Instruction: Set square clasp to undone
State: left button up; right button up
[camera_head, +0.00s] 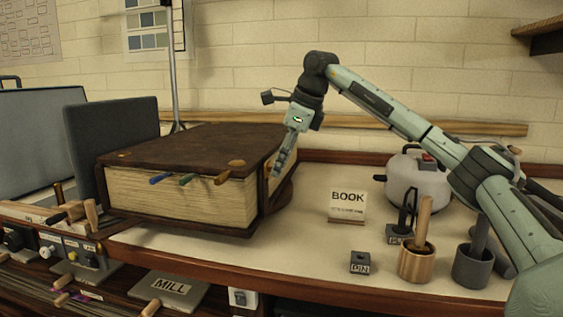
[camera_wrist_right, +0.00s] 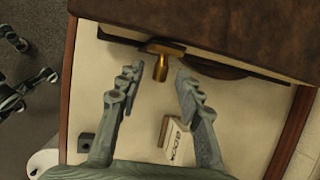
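A large thick book (camera_head: 190,150) with a dark brown cover lies shut on the bench. Its cover also shows along the top of the right wrist view (camera_wrist_right: 220,22). In the right wrist view a brass clasp piece (camera_wrist_right: 162,64) sticks out from a dark strap (camera_wrist_right: 215,67) along the book's edge. I cannot tell whether it is the square clasp. My right gripper (camera_head: 278,168) is at the book's right side. In the wrist view its fingers (camera_wrist_right: 158,76) are apart, one on each side of the brass piece, with gaps visible. My left gripper is not in view.
A BOOK sign (camera_head: 347,205) stands right of the book. A small PIN block (camera_head: 359,262), a copper cup (camera_head: 417,262), a dark cup (camera_head: 472,266) and a white pot (camera_head: 418,180) stand farther right. A dark panel (camera_head: 112,145) stands behind the book's left side.

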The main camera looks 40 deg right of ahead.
grip_shut()
dwell(0.6)
